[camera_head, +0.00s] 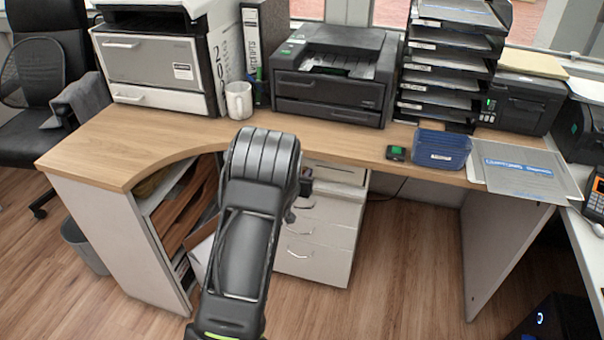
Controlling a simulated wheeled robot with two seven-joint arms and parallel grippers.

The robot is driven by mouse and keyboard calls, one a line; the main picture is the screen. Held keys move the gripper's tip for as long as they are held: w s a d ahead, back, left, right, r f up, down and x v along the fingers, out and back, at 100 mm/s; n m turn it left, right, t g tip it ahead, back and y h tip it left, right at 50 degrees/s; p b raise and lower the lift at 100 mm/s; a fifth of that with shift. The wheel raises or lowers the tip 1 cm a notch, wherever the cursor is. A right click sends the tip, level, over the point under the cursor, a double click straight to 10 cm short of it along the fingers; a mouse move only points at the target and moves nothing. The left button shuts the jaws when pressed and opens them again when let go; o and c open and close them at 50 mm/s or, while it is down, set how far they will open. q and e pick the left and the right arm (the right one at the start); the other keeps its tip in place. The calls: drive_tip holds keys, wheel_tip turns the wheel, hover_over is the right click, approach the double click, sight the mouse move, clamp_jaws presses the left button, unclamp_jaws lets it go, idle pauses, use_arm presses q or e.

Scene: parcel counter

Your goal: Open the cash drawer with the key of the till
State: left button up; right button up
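A white drawer unit (330,238) with curved handles stands under the wooden desk; its visible drawer fronts look closed. I cannot tell whether it is the cash drawer. A dark device with an orange screen and keys (596,196), perhaps a till or card terminal, is cut off at the right edge. I cannot make out a key. My dark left arm rises from the bottom centre and covers part of the drawer unit. My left gripper (291,207) is mostly hidden behind the arm, close to the unit in the picture; its fingers cannot be made out. My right gripper is not in view.
The wooden desk (140,141) carries a printer (336,77), a white mug (239,99), stacked trays (447,60) and a blue container (441,149). An office chair (50,70) and bin (85,246) stand left.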

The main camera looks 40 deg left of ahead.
use_arm(q)
clamp_jaws()
idle(1.4)
